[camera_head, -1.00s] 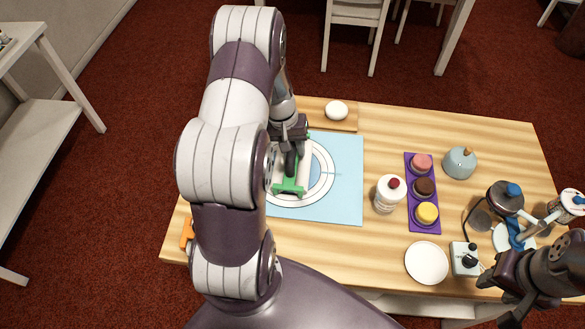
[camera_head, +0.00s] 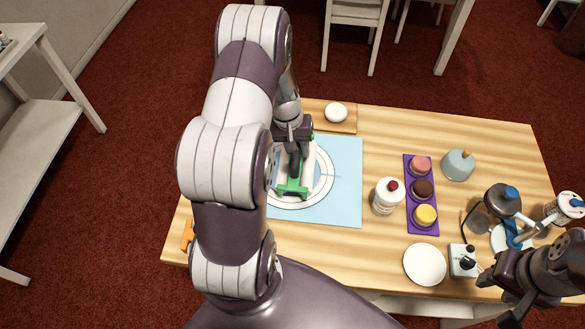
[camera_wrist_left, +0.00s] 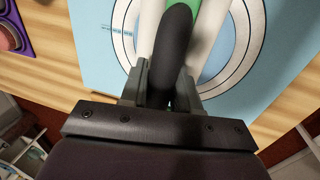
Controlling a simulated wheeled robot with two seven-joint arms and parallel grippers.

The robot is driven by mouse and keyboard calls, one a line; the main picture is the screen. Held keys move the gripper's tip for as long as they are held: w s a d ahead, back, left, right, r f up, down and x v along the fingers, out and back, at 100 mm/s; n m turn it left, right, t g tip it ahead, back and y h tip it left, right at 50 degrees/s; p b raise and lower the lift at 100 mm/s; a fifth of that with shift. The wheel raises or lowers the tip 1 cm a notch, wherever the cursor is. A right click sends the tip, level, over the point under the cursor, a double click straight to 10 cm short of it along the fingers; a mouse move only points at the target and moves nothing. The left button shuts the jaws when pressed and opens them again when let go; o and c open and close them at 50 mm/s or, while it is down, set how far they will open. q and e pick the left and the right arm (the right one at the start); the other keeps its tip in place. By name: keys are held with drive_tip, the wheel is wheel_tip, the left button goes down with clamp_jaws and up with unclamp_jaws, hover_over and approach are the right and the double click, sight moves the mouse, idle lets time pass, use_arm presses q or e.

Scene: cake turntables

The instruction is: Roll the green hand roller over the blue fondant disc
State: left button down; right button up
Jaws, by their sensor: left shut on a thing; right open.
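The green hand roller (camera_head: 291,189) has a green frame, a pale roller and a black handle (camera_wrist_left: 174,40). My left gripper (camera_head: 293,147) is shut on that handle, seen between its fingers in the left wrist view (camera_wrist_left: 163,88). The roller is over the white ringed circle on the light blue mat (camera_head: 346,190). Whether it touches the surface is unclear. I cannot clearly tell the blue fondant disc from the mat; the roller and my left arm hide part of the circle. My right gripper (camera_head: 503,292) is open at the lower right.
Right of the mat stand a white bottle (camera_head: 386,197) and a purple tray (camera_head: 412,163) with three small cakes. A white plate (camera_head: 425,264), a control box (camera_head: 462,260) and a grey-blue dome (camera_head: 459,163) are further right. A board (camera_head: 348,122) with a white lump lies behind the mat.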

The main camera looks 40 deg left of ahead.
sight(298, 144)
use_arm(q)
wheel_tip(298, 144, up, 3)
drive_tip(key=shift+p, duration=0.85)
drive_tip(key=shift+r+p, duration=0.9)
drive_tip(key=shift+r, duration=0.2)
